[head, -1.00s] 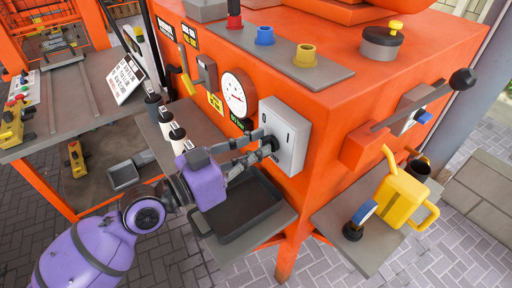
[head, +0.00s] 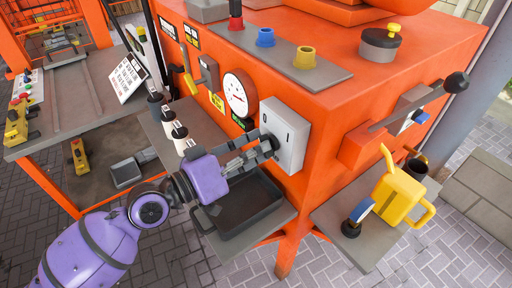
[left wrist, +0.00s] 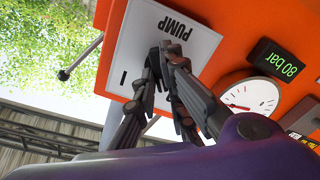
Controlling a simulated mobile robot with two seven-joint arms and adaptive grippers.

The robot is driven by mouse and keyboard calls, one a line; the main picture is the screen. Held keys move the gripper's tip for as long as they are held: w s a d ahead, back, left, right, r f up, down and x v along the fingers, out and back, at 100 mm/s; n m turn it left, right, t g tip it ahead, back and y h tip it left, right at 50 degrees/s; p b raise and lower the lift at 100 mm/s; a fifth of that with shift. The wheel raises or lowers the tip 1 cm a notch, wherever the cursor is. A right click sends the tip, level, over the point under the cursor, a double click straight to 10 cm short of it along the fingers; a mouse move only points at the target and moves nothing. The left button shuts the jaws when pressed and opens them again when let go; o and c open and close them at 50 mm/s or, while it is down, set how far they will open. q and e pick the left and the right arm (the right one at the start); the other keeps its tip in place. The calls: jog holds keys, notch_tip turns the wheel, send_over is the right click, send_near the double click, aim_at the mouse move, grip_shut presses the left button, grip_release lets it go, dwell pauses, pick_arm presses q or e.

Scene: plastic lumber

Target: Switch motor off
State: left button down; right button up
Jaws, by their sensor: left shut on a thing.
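A light grey switch box (head: 292,138) with 0 and I marks is mounted on the front of the orange machine (head: 340,110). In the left wrist view the box (left wrist: 135,45) shows rotated, with the word PUMP and an I mark. My left gripper (head: 268,146) reaches the box face from the left, its fingers shut on the dark switch knob. In the left wrist view the fingers (left wrist: 164,62) are at the box face and hide most of the knob, so its pointing direction is unclear. My right gripper is not in view.
A dark tray (head: 240,215) lies below my left gripper. A lever (head: 420,100) sticks out at right, above a yellow watering can (head: 400,195).

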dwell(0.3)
pick_arm(q)
jog(key=c, duration=1.8)
grip_release()
jog(key=shift+v, duration=6)
